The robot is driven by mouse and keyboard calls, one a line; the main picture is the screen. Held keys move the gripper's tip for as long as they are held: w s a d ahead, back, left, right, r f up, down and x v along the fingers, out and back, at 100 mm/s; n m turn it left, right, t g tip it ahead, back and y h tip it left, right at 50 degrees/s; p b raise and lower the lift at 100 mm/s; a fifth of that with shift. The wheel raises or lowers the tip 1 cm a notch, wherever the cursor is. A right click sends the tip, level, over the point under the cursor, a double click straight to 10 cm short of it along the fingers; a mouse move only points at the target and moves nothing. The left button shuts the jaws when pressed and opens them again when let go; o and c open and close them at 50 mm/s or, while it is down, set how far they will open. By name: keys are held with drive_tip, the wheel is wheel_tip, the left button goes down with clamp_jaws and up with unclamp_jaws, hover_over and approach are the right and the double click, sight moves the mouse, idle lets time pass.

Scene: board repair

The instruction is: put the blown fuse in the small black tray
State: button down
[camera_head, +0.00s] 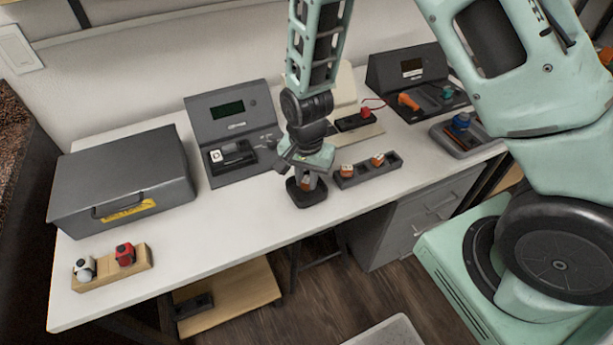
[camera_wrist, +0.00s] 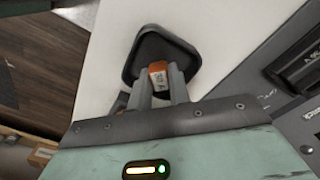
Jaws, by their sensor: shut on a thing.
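The small black tray (camera_head: 306,197) stands on the white table near its front edge. My gripper (camera_head: 307,178) is right above it, pointing down. In the wrist view my gripper (camera_wrist: 160,80) is shut on a fuse (camera_wrist: 157,68), which has an orange body and a pale label. The fuse shows inside the outline of the black tray (camera_wrist: 180,45). I cannot tell whether it touches the tray floor. The label is too small to read, so I cannot tell whether this fuse is blown.
A grey holder (camera_head: 365,172) with two orange-and-white fuses stands right of the tray. A grey metal box (camera_head: 120,170), a wooden block (camera_head: 113,268) and a grey device with a screen (camera_head: 225,118) stand to the left. The table between them is clear.

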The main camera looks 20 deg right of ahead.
drive_tip(key=c, duration=1.2)
unclamp_jaws()
drive_tip(key=shift+c, duration=0.2)
drive_tip(key=shift+r, duration=0.1)
wheel_tip(320, 180, up, 17)
drive_tip(key=shift+r+p, duration=0.15)
drive_tip(key=shift+p, duration=0.2)
drive_tip(key=s+a+r+n, duration=0.2)
drive_tip(key=s+a+n, duration=0.1)
drive_tip(key=s+n, duration=0.5)
drive_tip(key=s+a+r+n, duration=0.2)
drive_tip(key=s+n, duration=0.6)
drive_tip(key=s, duration=0.4)
drive_tip(key=shift+a+r+n+y, duration=0.3)
drive_tip(key=shift+a+r+n, duration=0.1)
drive_tip(key=shift+a, duration=0.2)
